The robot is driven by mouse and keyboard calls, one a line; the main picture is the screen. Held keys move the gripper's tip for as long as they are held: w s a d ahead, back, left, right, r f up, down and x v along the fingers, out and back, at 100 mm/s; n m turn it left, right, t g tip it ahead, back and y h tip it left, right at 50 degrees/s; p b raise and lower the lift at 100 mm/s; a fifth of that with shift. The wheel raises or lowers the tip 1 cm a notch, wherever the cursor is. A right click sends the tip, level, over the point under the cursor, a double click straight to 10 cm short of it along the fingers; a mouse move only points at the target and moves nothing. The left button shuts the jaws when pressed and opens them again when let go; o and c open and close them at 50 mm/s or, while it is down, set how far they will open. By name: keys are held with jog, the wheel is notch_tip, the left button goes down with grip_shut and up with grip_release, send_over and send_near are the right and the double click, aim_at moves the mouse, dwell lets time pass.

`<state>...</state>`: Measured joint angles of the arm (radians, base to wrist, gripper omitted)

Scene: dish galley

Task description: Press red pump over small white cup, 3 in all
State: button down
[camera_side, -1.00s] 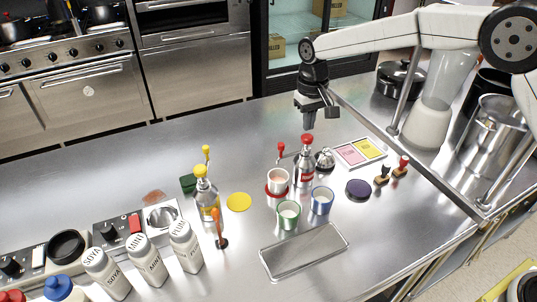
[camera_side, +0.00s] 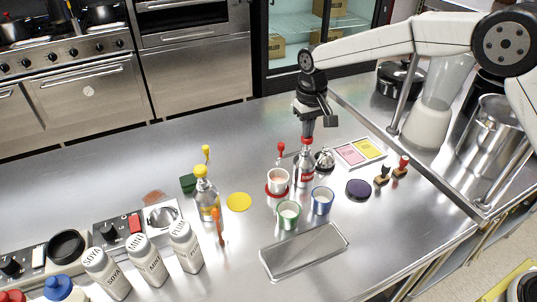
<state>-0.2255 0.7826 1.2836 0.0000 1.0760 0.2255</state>
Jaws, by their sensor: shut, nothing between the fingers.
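The red pump (camera_side: 307,141) tops a steel bottle (camera_side: 305,168) with a red label, standing upright mid-counter. My gripper (camera_side: 308,136) is shut and points straight down at the pump's top; its tip appears to touch the red head and partly hides it. How far the head is pressed in is too small to tell. A small white cup (camera_side: 278,178) stands upright on a red base (camera_side: 269,191), just left of the bottle. Its inside looks pale pink.
A red knob on a stem (camera_side: 281,147) stands behind the white cup. A green cup (camera_side: 287,216) and a blue cup (camera_side: 321,202) stand in front. A silver bell (camera_side: 324,159) is close right of the bottle. A yellow-topped bottle (camera_side: 207,197) stands left.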

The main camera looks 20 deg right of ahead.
jog(key=shift+f, duration=0.75)
jog(key=shift+r, duration=1.85)
jog(key=shift+f, duration=1.7)
jog(key=shift+r, duration=1.7)
notch_tip(320, 180, up, 6)
dwell(0.7)
jog(key=shift+d, duration=0.1)
